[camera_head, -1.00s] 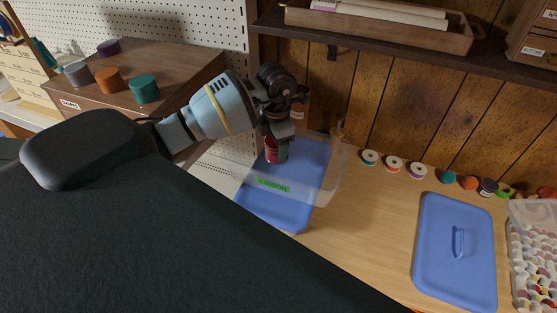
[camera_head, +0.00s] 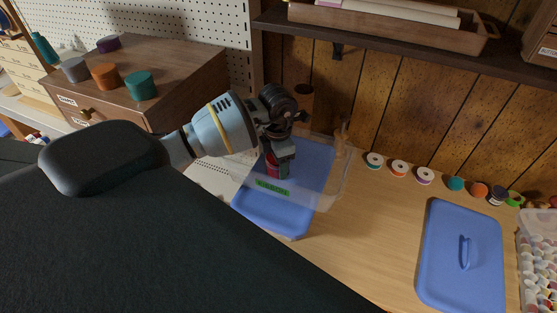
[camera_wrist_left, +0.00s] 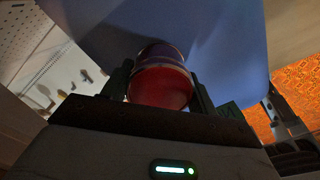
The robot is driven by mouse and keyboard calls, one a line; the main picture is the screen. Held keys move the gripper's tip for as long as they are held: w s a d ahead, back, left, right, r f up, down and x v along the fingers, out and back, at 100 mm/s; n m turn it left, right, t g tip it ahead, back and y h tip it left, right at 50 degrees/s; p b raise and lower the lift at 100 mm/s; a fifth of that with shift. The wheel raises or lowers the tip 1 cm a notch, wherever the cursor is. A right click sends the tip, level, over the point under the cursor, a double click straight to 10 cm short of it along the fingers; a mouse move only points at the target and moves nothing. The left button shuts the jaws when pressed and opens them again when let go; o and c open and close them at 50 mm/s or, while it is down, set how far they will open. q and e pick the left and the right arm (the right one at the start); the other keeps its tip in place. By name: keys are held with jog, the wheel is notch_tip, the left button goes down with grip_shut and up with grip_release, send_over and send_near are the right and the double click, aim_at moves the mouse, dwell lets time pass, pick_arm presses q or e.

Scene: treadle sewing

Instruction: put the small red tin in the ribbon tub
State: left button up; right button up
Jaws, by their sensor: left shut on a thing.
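The small red tin (camera_head: 272,171) is held in my left gripper (camera_head: 279,163), which points down inside the outline of the ribbon tub. The left wrist view shows the tin (camera_wrist_left: 160,85) between the two fingers, with blue behind it. The ribbon tub (camera_head: 333,188) is clear, with a green label reading RIBBON on its front wall. The tin shows behind that wall, just above the label; whether it touches the floor of the tub cannot be told. My right gripper is out of view.
A blue lid with a handle (camera_head: 462,252) lies to the right. Several spools (camera_head: 399,168) line the back wall. A wooden cabinet (camera_head: 175,85) stands left, and a shelf (camera_head: 390,45) hangs above.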

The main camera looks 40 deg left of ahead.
pick_arm(q)
jog(key=o, duration=0.9)
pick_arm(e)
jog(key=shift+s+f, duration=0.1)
pick_arm(q)
jog(key=shift+o, duration=0.2)
jog(key=shift+r, duration=0.1)
jog(key=shift+r, duration=0.35)
notch_tip(320, 180, up, 6)
jog(key=shift+r+p, duration=0.15)
jog(key=shift+p, duration=0.85)
jog(key=shift+r, duration=2.55)
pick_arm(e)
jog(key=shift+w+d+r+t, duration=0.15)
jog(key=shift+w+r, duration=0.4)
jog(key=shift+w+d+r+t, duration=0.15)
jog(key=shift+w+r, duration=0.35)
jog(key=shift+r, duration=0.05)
